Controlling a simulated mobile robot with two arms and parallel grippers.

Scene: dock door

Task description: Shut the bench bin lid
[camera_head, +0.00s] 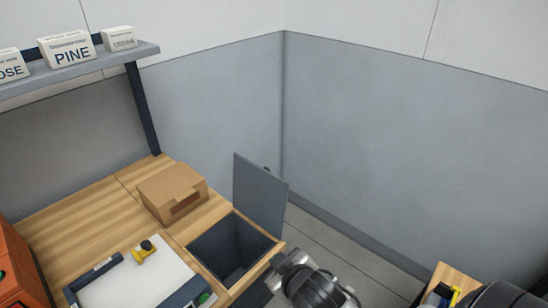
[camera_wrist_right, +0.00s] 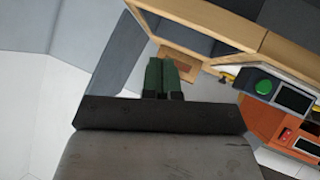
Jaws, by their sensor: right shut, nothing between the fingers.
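The bench bin (camera_head: 276,247) is a dark square opening in the right end of the wooden bench. Its grey lid (camera_head: 262,192) stands open, roughly upright, at the bin's far right edge. My right gripper (camera_head: 274,262) is in front of the bin's near right corner, below the lid in the picture. In the right wrist view its green fingers (camera_wrist_right: 161,76) are together with nothing between them. I cannot tell from these views whether it touches the bench edge; it looks apart from the lid. My left gripper is not in view.
A cardboard box (camera_head: 172,190) sits on the bench behind the bin. A white board in a dark frame (camera_head: 186,293) with a yellow clamp (camera_head: 142,254) lies to the left. An orange unit (camera_head: 20,270) stands far left. Grey walls close the corner behind; floor (camera_head: 335,248) shows right of the bin.

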